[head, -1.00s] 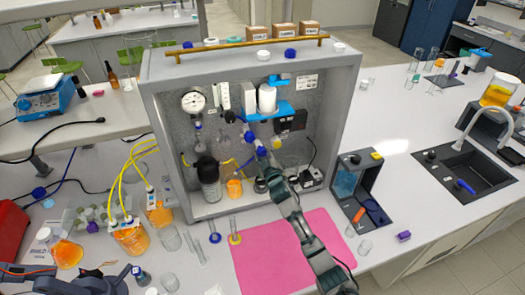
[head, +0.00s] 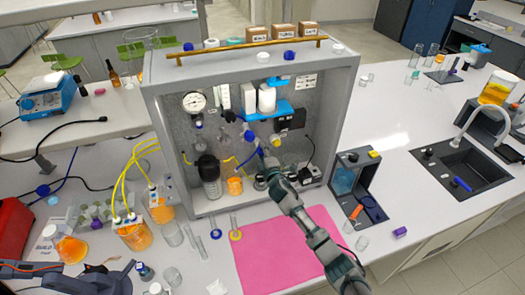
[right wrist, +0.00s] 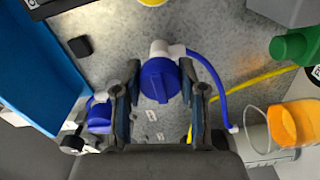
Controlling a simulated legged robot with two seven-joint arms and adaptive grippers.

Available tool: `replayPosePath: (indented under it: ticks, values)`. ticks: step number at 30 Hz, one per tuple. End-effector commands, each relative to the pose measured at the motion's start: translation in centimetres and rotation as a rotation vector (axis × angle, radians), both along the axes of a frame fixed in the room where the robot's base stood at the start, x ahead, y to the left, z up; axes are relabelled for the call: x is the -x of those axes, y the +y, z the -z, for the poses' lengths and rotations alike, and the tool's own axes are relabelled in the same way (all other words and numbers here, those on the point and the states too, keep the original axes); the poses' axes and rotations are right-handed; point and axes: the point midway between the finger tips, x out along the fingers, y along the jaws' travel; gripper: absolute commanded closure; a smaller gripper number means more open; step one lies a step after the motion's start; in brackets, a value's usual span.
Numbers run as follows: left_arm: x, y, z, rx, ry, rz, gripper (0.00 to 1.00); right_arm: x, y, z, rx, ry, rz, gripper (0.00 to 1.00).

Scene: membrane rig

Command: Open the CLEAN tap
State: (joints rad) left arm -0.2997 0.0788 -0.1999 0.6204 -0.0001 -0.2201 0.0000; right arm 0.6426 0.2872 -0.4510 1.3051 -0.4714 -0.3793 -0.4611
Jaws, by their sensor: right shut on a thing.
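A blue tap (right wrist: 160,80) on a white fitting shows in the right wrist view, with a blue tube leaving it. My right gripper (right wrist: 161,98) has a finger on each side of its handle and is shut on it. In the head view my right gripper (head: 267,166) reaches into the front of the grey rig box (head: 348,95). A blue tap (head: 249,136) with a blue tube and a yellow tap (head: 276,141) show above it. No CLEAN label is readable. Dark parts of my left arm show at the lower left; its jaw state is unclear.
An orange beaker (right wrist: 297,122) stands near the fingers; a second blue knob (right wrist: 100,118) is beside them. A pressure gauge (head: 194,102) and a dark-capped bottle (head: 209,175) are inside the box.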

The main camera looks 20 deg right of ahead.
Motion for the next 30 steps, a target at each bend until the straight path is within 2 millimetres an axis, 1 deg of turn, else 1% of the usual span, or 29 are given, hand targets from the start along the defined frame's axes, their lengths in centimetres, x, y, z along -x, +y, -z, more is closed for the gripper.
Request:
replayPosePath:
  ticks: [6,17,18,21,28,30]
  values:
    - [-0.01,0.0,-0.12,0.0,0.0,0.001,0.6,-0.01,0.17,-0.04,0.032,-0.002,-0.003,0.94]
    - [0.01,0.0,-0.11,0.0,0.0,0.001,0.6,0.0,0.18,0.12,0.036,0.0,-0.002,0.94]
    - [0.01,0.01,-0.11,0.0,0.0,0.001,0.6,0.0,0.19,0.14,0.036,0.0,-0.002,0.57]
    - [0.02,0.01,-0.11,0.0,0.0,0.001,0.6,0.01,0.17,0.15,0.036,0.0,-0.002,0.34]
    - [0.02,0.06,-0.11,-0.001,0.001,0.001,0.6,0.07,0.08,0.08,0.035,0.0,-0.001,0.34]
    - [0.14,0.43,-0.11,-0.005,0.001,0.001,0.6,0.14,0.06,0.07,0.035,0.0,-0.001,0.34]
